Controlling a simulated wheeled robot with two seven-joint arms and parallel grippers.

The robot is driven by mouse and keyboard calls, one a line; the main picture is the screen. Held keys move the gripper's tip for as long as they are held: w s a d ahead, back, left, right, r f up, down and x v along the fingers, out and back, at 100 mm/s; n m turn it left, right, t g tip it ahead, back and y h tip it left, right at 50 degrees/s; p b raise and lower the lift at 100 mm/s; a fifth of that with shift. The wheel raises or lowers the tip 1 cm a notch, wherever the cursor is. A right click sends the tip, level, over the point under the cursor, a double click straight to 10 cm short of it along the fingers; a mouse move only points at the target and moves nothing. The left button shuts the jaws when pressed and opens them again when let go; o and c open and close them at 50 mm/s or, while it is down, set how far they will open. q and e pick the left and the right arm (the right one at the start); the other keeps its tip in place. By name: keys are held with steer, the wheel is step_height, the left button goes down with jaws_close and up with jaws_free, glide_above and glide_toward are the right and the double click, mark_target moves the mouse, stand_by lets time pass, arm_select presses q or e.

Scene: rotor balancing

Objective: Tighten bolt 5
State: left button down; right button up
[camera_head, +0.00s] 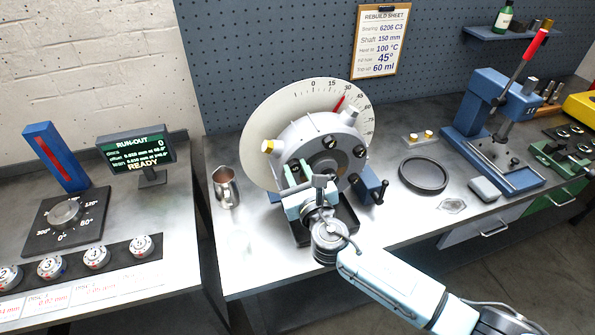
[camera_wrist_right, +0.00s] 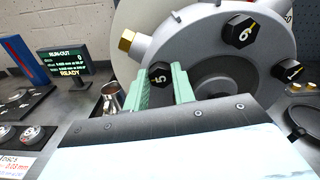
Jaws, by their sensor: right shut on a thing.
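The grey round housing (camera_head: 318,135) stands on the bench in front of a pale dial disc (camera_head: 258,115). In the right wrist view, bolt 5 (camera_wrist_right: 160,75) is a black hex head with a pale number, at the housing's lower left. My right gripper (camera_head: 297,174) reaches the housing's front. Its green fingers (camera_wrist_right: 162,88) are shut on bolt 5, one on each side. In the head view the fingers and wrist largely hide that bolt. Black bolt 6 (camera_wrist_right: 238,29) and another black bolt (camera_wrist_right: 290,70) sit further right; a brass-coloured hex head (camera_wrist_right: 127,40) sits upper left. My left gripper is out of view.
A metal jug (camera_head: 226,188) stands left of the housing. A black ring (camera_head: 423,174) and a blue press (camera_head: 490,115) with a red-handled lever are to the right. The run-out display (camera_head: 137,152) reads READY. Bare bench lies between the jug and its front edge.

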steer(key=shift+m, duration=0.3)
steer(key=m+b, duration=0.1)
steer(key=m, duration=0.1)
steer(key=shift+f+m, duration=0.1)
steer(key=shift+m, duration=0.3)
steer(key=m+b, duration=0.1)
steer(key=m, duration=0.2)
steer(key=shift+d+m, duration=0.1)
steer(key=shift+m, duration=0.2)
steer(key=m+b, duration=0.2)
steer(key=m, duration=0.4)
steer(key=shift+d, duration=0.15)
steer(key=m+b, duration=0.1)
steer(key=m, duration=0.5)
steer(key=shift+f+m, duration=0.15)
steer(key=shift+m, duration=0.25)
steer(key=m, duration=0.6)
steer(key=shift+f, duration=0.1)
steer(key=o, duration=1)
